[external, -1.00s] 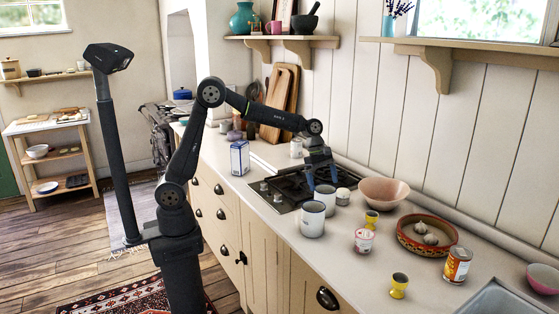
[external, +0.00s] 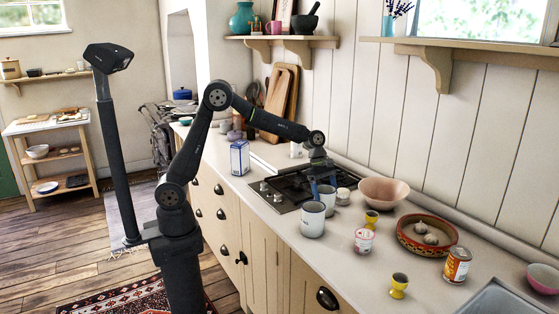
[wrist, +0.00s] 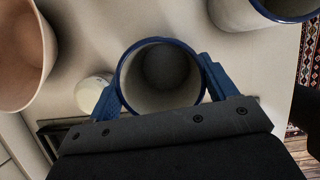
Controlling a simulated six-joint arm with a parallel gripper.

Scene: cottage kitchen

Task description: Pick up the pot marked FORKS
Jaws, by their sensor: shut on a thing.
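Two white pots with blue rims stand close together on the counter. My gripper (external: 323,184) points down at the rear pot (external: 328,202), beside the stove. In the wrist view its blue fingers press on opposite sides of this pot (wrist: 160,78), which is upright and looks empty inside. The gripper is shut on it. The front pot (external: 312,221) is nearer the counter's front edge, apart from my fingers; part of it shows in the wrist view (wrist: 258,14). No lettering is legible on either pot, so I cannot tell which is marked FORKS.
A small white jar (external: 343,196) and a pink bowl (external: 382,191) stand close behind the held pot. A tin (external: 364,240), yellow egg cups (external: 399,285), a red-rimmed dish (external: 427,236) and a can (external: 457,265) lie to the right. The stove (external: 293,187) is at left.

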